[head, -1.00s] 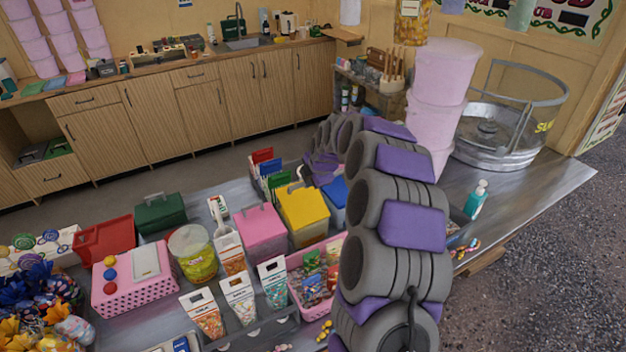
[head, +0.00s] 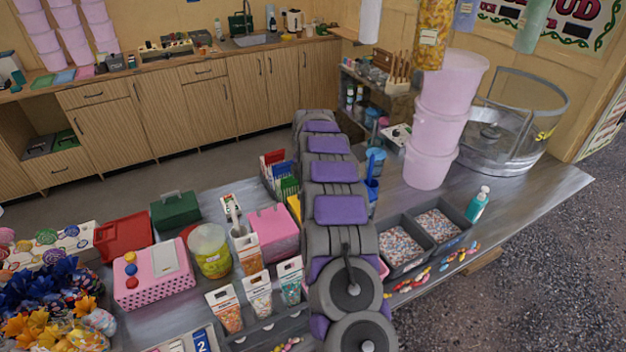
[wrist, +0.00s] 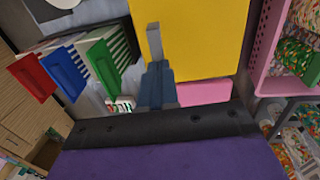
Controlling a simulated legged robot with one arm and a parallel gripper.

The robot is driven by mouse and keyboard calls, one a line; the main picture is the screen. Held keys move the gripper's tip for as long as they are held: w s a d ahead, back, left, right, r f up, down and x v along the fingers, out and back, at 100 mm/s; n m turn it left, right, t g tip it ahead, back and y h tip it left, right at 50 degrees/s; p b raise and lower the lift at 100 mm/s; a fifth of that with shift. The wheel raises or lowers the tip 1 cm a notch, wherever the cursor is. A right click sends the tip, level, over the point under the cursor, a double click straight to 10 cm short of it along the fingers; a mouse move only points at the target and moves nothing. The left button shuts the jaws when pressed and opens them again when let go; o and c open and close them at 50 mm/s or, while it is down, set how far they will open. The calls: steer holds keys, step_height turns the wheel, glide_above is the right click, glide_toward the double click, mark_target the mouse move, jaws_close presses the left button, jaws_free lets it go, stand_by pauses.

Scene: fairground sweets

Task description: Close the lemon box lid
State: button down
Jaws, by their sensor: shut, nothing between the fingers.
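The lemon box is the yellow box, and only a thin strip of it (head: 294,207) shows beside my arm in the head view. In the wrist view its broad yellow surface (wrist: 208,38) fills the top middle. My gripper (wrist: 154,42) is shut and empty, with its tip overlapping the yellow surface's left edge in the picture. I cannot tell whether it touches. How far the lid stands open is not clear from these views. My gripper is hidden behind my arm in the head view.
A pink box (head: 272,232) stands left of the lemon box. Pink tubs (head: 432,130) and grey sweet trays (head: 402,245) stand to the right. Paper sweet cartons (head: 257,293) stand in front.

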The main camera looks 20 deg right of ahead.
steer(key=shift+w+a, duration=0.15)
steer(key=shift+a, duration=0.1)
steer(key=shift+w+f+g, duration=0.1)
steer(key=shift+f+g, duration=0.1)
steer(key=shift+g, duration=0.1)
steer(key=d, duration=0.1)
steer(key=d+f+p, duration=0.1)
steer(key=d, duration=0.1)
steer(key=shift+w, duration=0.2)
steer(key=shift+w+d+f, duration=0.1)
steer(key=shift+d+f, duration=0.05)
steer(key=shift+f, duration=0.05)
steer(key=shift+w+a+p, duration=0.2)
steer(key=shift+a+p, duration=0.15)
steer(key=shift+a, duration=1.1)
steer(key=shift+s+d+f, duration=0.1)
steer(key=shift+d+f, duration=0.05)
steer(key=shift+d, duration=0.55)
steer(key=shift+a, duration=0.1)
